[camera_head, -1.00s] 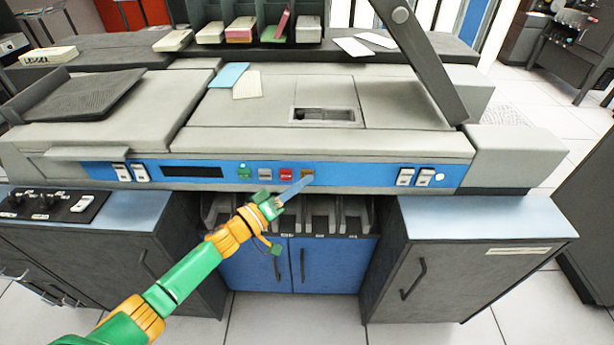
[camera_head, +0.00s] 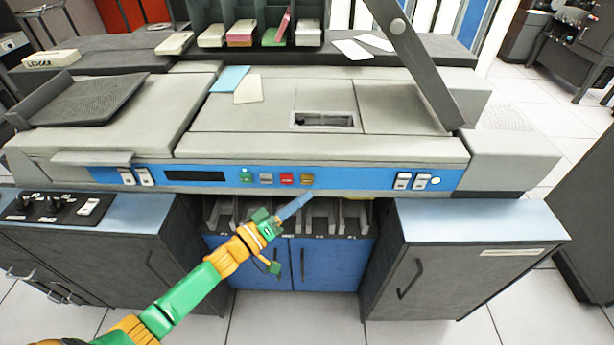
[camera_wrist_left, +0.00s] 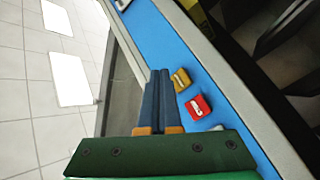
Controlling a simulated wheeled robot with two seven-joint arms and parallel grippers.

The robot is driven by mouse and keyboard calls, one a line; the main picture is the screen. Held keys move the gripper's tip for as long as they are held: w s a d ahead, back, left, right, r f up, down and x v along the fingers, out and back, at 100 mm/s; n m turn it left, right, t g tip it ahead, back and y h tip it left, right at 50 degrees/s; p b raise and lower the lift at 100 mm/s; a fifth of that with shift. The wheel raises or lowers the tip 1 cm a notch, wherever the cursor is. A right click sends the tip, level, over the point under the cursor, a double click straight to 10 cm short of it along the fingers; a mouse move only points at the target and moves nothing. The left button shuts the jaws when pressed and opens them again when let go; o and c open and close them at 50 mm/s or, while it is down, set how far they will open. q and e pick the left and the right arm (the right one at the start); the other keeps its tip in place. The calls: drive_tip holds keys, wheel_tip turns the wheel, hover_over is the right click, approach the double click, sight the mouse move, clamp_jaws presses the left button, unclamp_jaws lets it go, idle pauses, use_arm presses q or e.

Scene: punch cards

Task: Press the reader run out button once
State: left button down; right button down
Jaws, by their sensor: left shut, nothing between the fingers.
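A blue control strip (camera_head: 350,178) runs along the front of the grey machine. It carries a green button (camera_head: 246,175), a pale grey button (camera_head: 267,178), a red button (camera_head: 287,179) and an amber button (camera_head: 307,180); their lettering is too small to read. My left gripper (camera_head: 306,196) is shut and empty, its blue fingertips just below the amber button in the head view and apart from it. In the left wrist view the fingertips (camera_wrist_left: 160,73) show beside the amber button (camera_wrist_left: 181,79), with the red button (camera_wrist_left: 198,106) farther down. My right gripper is out of view.
White switches (camera_head: 411,181) sit to the right on the strip, others (camera_head: 136,177) to the left, near a dark display (camera_head: 194,176). Blue cabinet doors (camera_head: 330,264) lie below. Cards (camera_head: 248,88) rest on top of the machine.

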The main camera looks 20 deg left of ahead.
use_arm(q)
drive_tip(key=s, duration=0.1)
drive_tip(key=s+p, duration=0.1)
drive_tip(key=shift+s+d, duration=0.35)
drive_tip(key=shift+s, duration=0.05)
idle(0.4)
drive_tip(key=s+a+f+m+g+y+p, duration=0.1)
drive_tip(key=s+a+f+g+y, duration=0.2)
drive_tip(key=f, duration=0.5)
drive_tip(key=s+a+f+g+y, duration=0.1)
drive_tip(key=s+f+g+y, duration=0.1)
drive_tip(key=s+f, duration=0.45)
drive_tip(key=s+a+f+m+g+y+p, duration=0.1)
drive_tip(key=s+a+f+g+y, duration=0.15)
drive_tip(key=f, duration=0.65)
drive_tip(key=s+d+f+m+g+y, duration=0.1)
drive_tip(key=s+f+g, duration=0.3)
drive_tip(key=s, duration=0.8)
drive_tip(key=s+d+f+m+g+y, duration=0.1)
drive_tip(key=s+f+m+g, duration=0.2)
drive_tip(key=s, duration=1)
wheel_tip(320, 180, down, 3)
drive_tip(key=shift+r+g+p, duration=0.15)
drive_tip(key=shift+g+p, duration=0.2)
drive_tip(key=shift+p, duration=0.05)
